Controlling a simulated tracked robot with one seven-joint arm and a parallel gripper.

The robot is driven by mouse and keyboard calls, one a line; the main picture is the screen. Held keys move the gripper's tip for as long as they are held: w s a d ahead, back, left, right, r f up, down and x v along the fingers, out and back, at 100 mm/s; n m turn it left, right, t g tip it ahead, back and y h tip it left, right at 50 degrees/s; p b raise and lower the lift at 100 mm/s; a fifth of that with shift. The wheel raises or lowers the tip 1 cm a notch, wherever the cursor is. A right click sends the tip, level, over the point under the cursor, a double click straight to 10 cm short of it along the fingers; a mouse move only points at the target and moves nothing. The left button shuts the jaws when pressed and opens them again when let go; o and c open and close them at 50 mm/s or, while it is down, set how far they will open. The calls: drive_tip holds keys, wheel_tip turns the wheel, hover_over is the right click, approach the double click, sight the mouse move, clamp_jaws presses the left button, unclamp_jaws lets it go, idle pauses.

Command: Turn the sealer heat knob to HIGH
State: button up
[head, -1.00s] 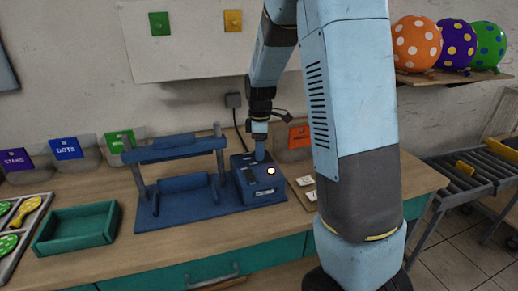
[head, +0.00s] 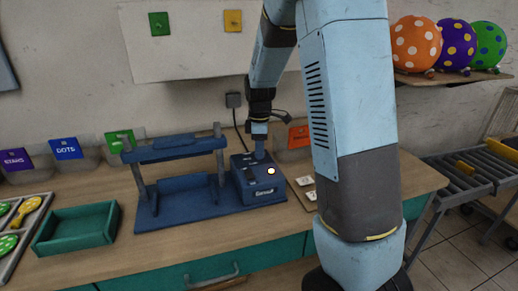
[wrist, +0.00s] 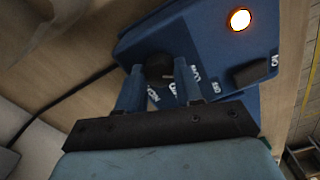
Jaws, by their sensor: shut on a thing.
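The sealer is a blue machine with a control box (head: 262,190) at its right end on the bench. In the wrist view, its dark round heat knob (wrist: 158,68) sits on the box top, with white lettering around it, partly covered by the fingers. My gripper (wrist: 160,82) points down at the box with its two blue fingers on either side of the knob, shut on it. In the head view my gripper (head: 259,154) hides the knob. I cannot tell where the knob points. A round lamp (wrist: 239,19) glows on the box, and a dark switch (wrist: 250,74) sits near it.
The sealer's raised bar (head: 175,148) stands left of the control box. A green tray (head: 78,228) is farther left. An orange card (head: 299,136) stands behind on the right, and small light cards (head: 306,181) lie right of the box. A black cable (wrist: 65,92) runs behind.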

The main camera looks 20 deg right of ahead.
drive_tip(key=shift+m, duration=0.3)
drive_tip(key=m, duration=0.5)
drive_tip(key=shift+w, duration=0.1)
drive_tip(key=m, duration=0.6)
drive_tip(key=shift+m, duration=0.4)
drive_tip(key=m, duration=1.1)
drive_tip(key=shift+m, duration=0.4)
drive_tip(key=o, duration=1)
drive_tip(key=shift+o, duration=0.2)
drive_tip(key=shift+r, duration=0.1)
